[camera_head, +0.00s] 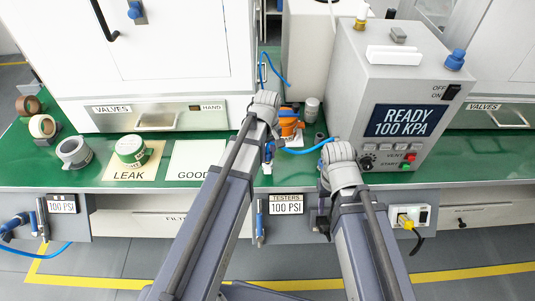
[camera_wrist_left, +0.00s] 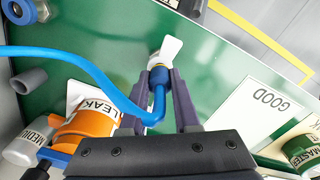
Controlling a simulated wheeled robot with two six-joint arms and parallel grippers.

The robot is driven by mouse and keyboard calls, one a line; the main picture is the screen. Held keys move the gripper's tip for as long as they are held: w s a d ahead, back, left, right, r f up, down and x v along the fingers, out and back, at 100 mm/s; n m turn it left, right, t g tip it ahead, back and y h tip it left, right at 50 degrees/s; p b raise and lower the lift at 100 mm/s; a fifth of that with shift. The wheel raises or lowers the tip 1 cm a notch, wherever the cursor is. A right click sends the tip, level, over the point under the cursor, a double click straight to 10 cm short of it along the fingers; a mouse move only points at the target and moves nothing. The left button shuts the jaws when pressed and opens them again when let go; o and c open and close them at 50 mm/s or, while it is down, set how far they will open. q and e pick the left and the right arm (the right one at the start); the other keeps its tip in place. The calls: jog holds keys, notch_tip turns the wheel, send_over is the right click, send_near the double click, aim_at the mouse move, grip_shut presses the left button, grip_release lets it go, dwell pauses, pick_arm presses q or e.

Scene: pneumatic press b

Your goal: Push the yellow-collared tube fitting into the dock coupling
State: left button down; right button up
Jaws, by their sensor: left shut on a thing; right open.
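My left gripper (camera_wrist_left: 160,80) is shut on a dark blue tube fitting (camera_wrist_left: 158,76) with a blue tube (camera_wrist_left: 85,60) curving away from it. In the head view the left gripper (camera_head: 267,162) is over the front of the green bench, with the blue tube (camera_head: 308,150) running right toward the tester. A blue ring-shaped port (camera_wrist_left: 18,11) is at the wrist view's top left; I cannot tell if it is the dock coupling. My right gripper (camera_head: 322,222) is open, low before the bench edge, partly hidden.
The grey tester (camera_head: 385,75) reads READY 100 KPA. The LEAK mat (camera_head: 130,174) holds a green-banded roll (camera_head: 131,149); the GOOD mat (camera_head: 196,160) is empty.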

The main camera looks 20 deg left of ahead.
pick_arm(q)
jog(key=shift+f, duration=0.2)
jog(key=c, duration=0.6)
grip_release()
jog(key=shift+o, duration=0.2)
jog(key=shift+r, duration=0.1)
notch_tip(320, 180, up, 8)
jog(key=p, duration=0.7)
jog(key=shift+p, duration=0.4)
jog(key=shift+f, duration=0.2)
jog(key=s+d+r+m+y+p, duration=0.1)
jog(key=s+d+r+m+p, duration=0.1)
jog(key=s+d+m, duration=0.8)
jog(key=s+m, duration=0.3)
jog(key=s, duration=0.1)
jog(key=shift+s+d, duration=0.15)
jog(key=shift+d, duration=0.1)
